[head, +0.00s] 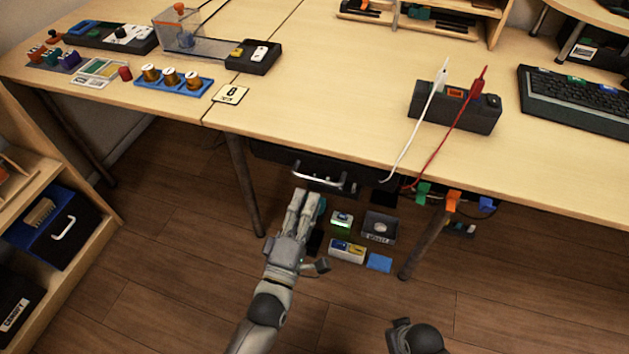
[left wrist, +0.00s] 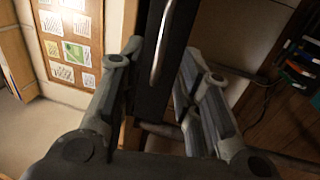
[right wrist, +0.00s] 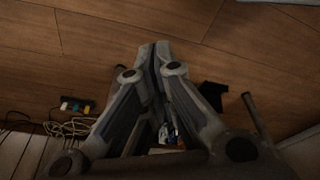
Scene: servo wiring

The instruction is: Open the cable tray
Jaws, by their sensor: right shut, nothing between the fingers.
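The cable tray (head: 270,152) is a dark unit under the table's front edge, with a silver bar handle (head: 318,180). My left gripper (head: 306,196) is just in front of the handle. In the left wrist view the handle (left wrist: 161,45) and the tray's dark front (left wrist: 150,95) show between the spread fingers (left wrist: 155,80). The fingers look open and apart from the handle; contact is not clear. My right gripper (right wrist: 161,48) is shut and empty, with the floor beyond it in the right wrist view.
Small items, including a grey box (head: 380,228) and a blue block (head: 379,262), show below the table beside the left gripper. Table legs (head: 244,185) stand on both sides. Coloured clips (head: 453,201) hang at the edge. A black power box (head: 455,107) with red and white leads is above.

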